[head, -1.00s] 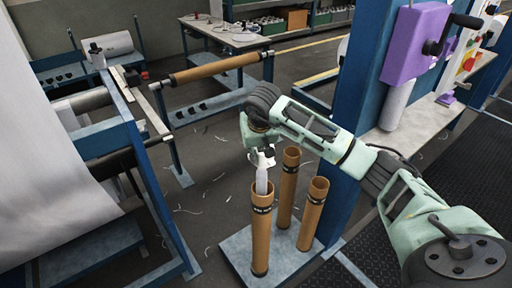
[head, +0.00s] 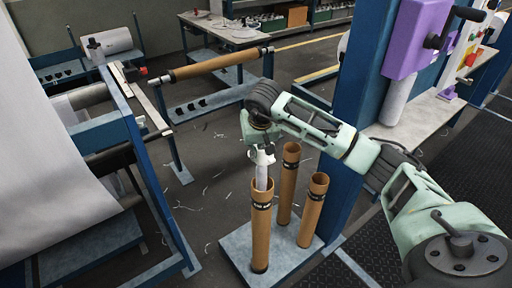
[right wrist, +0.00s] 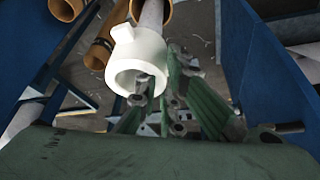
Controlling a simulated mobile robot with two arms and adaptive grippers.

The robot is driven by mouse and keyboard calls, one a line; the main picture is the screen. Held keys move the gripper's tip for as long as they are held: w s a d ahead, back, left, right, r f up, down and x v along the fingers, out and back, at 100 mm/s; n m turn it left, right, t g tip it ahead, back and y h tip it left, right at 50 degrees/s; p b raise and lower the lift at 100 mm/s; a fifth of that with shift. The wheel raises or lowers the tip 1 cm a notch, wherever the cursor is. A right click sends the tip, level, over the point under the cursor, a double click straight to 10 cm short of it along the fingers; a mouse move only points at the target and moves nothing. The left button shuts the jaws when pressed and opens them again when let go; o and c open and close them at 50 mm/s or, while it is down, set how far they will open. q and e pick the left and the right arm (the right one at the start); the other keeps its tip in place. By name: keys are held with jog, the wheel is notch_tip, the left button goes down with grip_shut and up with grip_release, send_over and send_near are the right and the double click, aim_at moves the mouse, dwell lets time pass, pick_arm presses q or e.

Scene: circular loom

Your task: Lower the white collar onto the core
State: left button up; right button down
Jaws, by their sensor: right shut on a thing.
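The white collar (right wrist: 138,62) shows large in the right wrist view, a short ring with a side tab, its open end facing the camera. A pale grey tube runs from it toward a brown core. My right gripper (right wrist: 165,108) is shut on the collar's near rim; the exact finger contact is partly hidden. In the head view my right gripper (head: 263,155) points down above the front brown core (head: 261,230). The pale tube (head: 263,174) stands between the gripper and the core's open top. The collar is too small there to separate clearly from the gripper. My left gripper is out of view.
Two more brown cores (head: 287,190) and (head: 312,215) stand upright behind and right on the same grey base plate (head: 240,250). A blue post (head: 350,120) rises close to the right. A blue frame with a white roll (head: 45,140) stands left.

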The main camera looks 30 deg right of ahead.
jog(key=shift+f, duration=0.2)
jog(key=shift+f+b, duration=0.75)
jog(key=shift+b, duration=0.05)
jog(key=shift+f, duration=0.15)
dwell(0.4)
